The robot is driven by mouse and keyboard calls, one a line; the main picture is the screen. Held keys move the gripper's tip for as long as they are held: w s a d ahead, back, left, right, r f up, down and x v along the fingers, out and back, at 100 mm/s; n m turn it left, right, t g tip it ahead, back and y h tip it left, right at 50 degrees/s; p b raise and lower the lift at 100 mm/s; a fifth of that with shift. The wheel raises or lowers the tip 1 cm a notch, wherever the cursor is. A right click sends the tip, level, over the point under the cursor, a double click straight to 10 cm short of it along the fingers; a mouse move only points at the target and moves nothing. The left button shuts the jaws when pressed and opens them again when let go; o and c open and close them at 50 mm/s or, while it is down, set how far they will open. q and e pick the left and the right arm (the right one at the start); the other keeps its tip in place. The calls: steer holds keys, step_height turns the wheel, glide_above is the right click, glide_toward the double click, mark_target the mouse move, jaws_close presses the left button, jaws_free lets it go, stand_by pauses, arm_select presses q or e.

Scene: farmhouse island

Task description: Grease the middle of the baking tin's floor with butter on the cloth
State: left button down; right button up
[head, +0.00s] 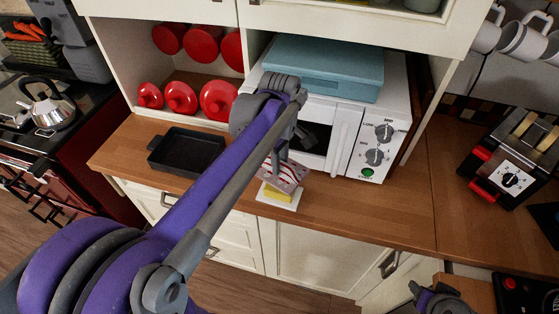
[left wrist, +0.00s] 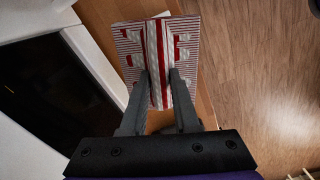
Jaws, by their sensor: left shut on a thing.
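The dark baking tin (head: 187,152) lies empty on the wooden counter, left of the microwave. My left gripper (head: 281,164) is shut on the red-and-white striped cloth (head: 288,178). In the left wrist view the cloth (left wrist: 131,40) spreads out from between the fingertips of my left gripper (left wrist: 160,98). The yellow butter (head: 277,194) on its white dish (head: 291,205) is directly below the cloth, near the counter's front edge. I cannot tell whether the cloth touches the butter. Part of my right gripper (head: 440,300) shows at the bottom right; its jaws are unclear.
The white microwave (head: 343,143), with a blue bread box (head: 325,68) on top, stands right behind the cloth. Red canisters (head: 181,98) stand in the shelf behind the tin. A toaster (head: 511,160) is at the right. Counter between tin and butter is partly hidden by my left arm.

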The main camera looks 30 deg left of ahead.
mark_target(279, 178)
arm_select(q)
steer(key=shift+s+f+b, duration=0.1)
steer(key=shift+f+b, duration=0.2)
steer(key=shift+f, duration=0.55)
steer(key=shift+f+b, duration=0.85)
steer(key=shift+f, duration=1.1)
arm_select(e)
steer(key=shift+s+f, duration=0.55)
steer(key=shift+f, duration=0.4)
steer(key=shift+s+f, duration=0.55)
steer(key=shift+f, duration=0.35)
arm_select(q)
steer(key=shift+f+b, duration=0.35)
steer(key=shift+f, duration=0.2)
arm_select(e)
steer(key=shift+s+f+g, duration=0.2)
steer(key=shift+f+g, duration=0.1)
steer(key=shift+f, duration=0.2)
steer(key=shift+r, duration=0.1)
arm_select(q)
steer(key=shift+r+p, duration=1.65)
steer(key=shift+r, duration=1.95)
arm_select(e)
steer(key=w+r, duration=0.2)
steer(key=r, duration=0.2)
steer(key=shift+w+r, duration=0.35)
steer(key=shift+w, duration=0.05)
steer(key=shift+s, duration=0.15)
